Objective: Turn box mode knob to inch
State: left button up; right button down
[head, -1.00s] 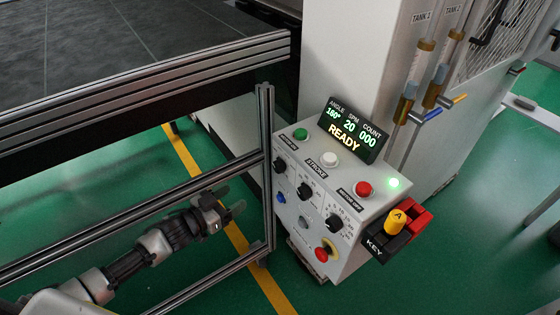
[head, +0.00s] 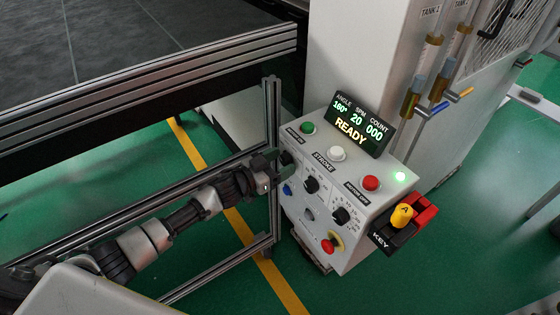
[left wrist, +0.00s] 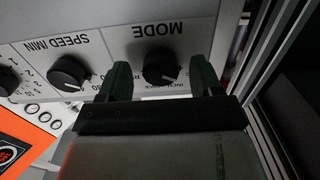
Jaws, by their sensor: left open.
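The control box (head: 330,238) has a row of black knobs on its sloped front. The black mode knob (left wrist: 160,66) sits under the upside-down MODE label in the left wrist view; a pale pointer mark shows at its lower right. The position labels are partly hidden. In the head view the mode knob (head: 286,158) is at the panel's left edge, beside the gripper. My left gripper (left wrist: 163,74) is open, one dark green finger on each side of the knob. Contact with it cannot be told. The gripper (head: 272,162) reaches the panel from the left. My right gripper is out of view.
A metal frame post (head: 272,110) stands close to the left gripper. The speed knob (left wrist: 70,73) is beside the mode knob.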

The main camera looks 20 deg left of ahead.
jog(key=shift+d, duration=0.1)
pick_arm(q)
jog(key=c, duration=0.9)
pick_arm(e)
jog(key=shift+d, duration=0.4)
pick_arm(q)
jog(key=shift+m, duration=0.3)
jog(key=m+b, duration=0.1)
jog(key=m, duration=0.2)
jog(key=shift+f+m, duration=0.1)
jog(key=shift+m, duration=0.2)
jog(key=shift+m+b, duration=0.35)
jog(key=shift+m, duration=1.45)
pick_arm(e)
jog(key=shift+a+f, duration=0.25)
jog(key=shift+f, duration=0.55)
pick_arm(q)
jog(key=o, duration=0.9)
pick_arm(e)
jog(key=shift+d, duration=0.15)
